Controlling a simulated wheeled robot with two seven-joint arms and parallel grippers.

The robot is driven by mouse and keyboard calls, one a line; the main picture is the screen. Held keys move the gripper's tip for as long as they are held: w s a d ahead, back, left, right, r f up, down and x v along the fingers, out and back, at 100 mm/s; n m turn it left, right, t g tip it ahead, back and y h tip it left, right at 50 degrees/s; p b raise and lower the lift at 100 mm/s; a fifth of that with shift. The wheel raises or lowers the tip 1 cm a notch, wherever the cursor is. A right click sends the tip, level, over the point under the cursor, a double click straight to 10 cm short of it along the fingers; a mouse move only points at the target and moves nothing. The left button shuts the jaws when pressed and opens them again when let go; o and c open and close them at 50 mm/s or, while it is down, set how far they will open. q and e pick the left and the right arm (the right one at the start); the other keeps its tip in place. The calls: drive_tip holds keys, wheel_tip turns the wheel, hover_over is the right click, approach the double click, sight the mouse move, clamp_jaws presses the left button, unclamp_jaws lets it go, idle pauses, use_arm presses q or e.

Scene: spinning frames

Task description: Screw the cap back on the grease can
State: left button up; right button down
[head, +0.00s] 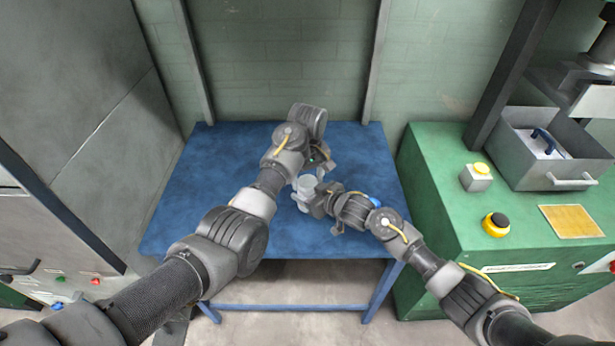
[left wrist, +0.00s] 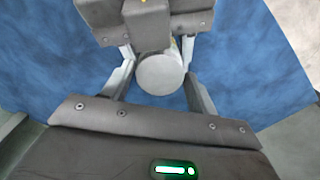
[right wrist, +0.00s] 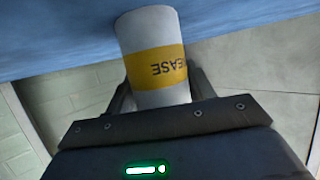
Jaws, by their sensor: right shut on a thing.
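The grease can (right wrist: 155,60) is pale with a yellow band lettered "EASE", upside down in the right wrist view. My right gripper (right wrist: 160,100) is shut on it from the side. In the head view the can (head: 307,185) is by the right gripper (head: 318,196), partly hidden. In the left wrist view a pale grey round end (left wrist: 160,74) lies between the fingers of my left gripper (left wrist: 162,85), with small gaps on both sides, so it looks open. I cannot tell whether this end is the cap or the can's top. In the head view the left gripper (head: 318,162) is just behind the can.
Both arms cross above the blue table (head: 205,190), whose left part is clear. A bright blue patch (head: 375,202) shows beside the right arm, unclear what. A green cabinet (head: 440,200) with a grey bin (head: 510,160) stands to the right. A wall closes the back.

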use_arm(q)
drive_tip(key=c, duration=0.8)
drive_tip(key=m, duration=0.3)
drive_tip(key=o, duration=1.1)
drive_tip(key=shift+r, duration=2.25)
drive_tip(key=o, duration=0.6)
use_arm(e)
drive_tip(key=shift+c, duration=2.3)
unclamp_jaws()
